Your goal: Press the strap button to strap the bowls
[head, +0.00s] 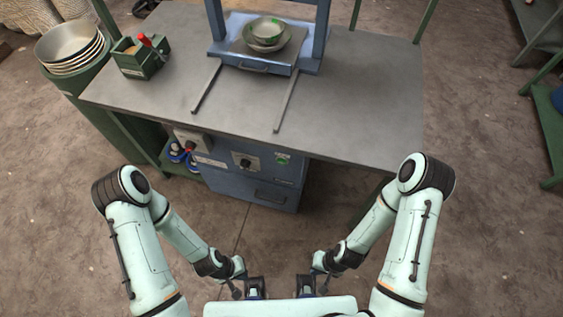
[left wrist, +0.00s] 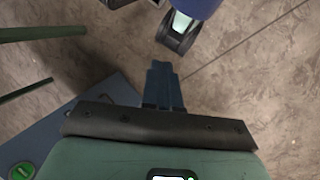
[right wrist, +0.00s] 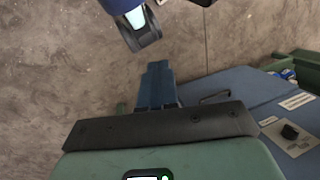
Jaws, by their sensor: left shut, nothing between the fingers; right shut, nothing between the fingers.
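A stack of bowls (head: 266,33) sits on the metal plate of a blue press frame (head: 310,61) at the back of the table. The green button also shows in the left wrist view (left wrist: 22,170), the knob in the right wrist view (right wrist: 290,131). My left gripper (head: 255,285) and right gripper (head: 305,284) are shut, empty and apart from the cabinet.
The grey tabletop (head: 350,100) is largely bare, with two rails (head: 284,100) running forward. A green box (head: 139,62) and stacked metal bowls (head: 70,45) stand at the left. Blue bottles (head: 176,152) sit on a lower shelf. Floor between me and the cabinet is clear.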

